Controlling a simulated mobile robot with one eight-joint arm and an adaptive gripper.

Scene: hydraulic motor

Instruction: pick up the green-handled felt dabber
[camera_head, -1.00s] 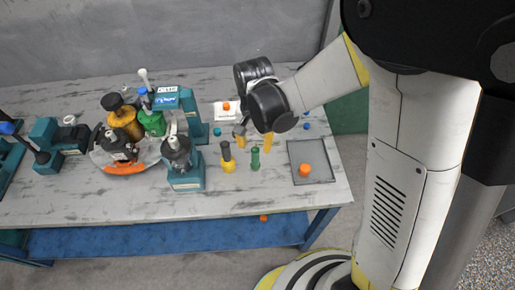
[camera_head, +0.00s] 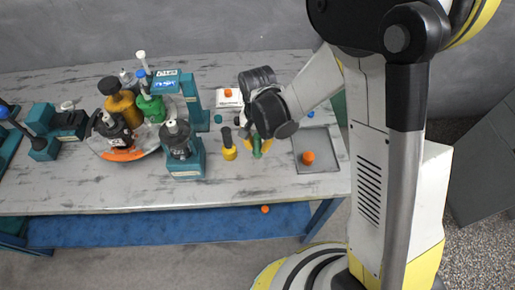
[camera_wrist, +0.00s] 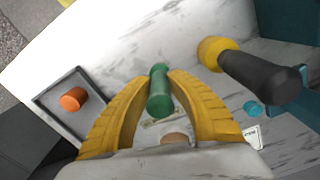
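The green-handled dabber (camera_wrist: 160,92) stands between the two yellow fingers of my gripper (camera_wrist: 164,90) in the wrist view. The fingers are apart on either side of it, and I see a small gap at the sides. In the head view the green dabber (camera_head: 257,147) is partly hidden by my wrist, with the yellow fingertips of my gripper (camera_head: 257,144) around it. Its lower end is hard to make out.
A yellow dabber with a dark handle (camera_head: 229,148) stands close to the left. A grey tray (camera_head: 330,160) with an orange piece (camera_head: 308,157) lies to the right. A teal fixture (camera_head: 184,163) and a round platform with bottles (camera_head: 128,150) stand further left.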

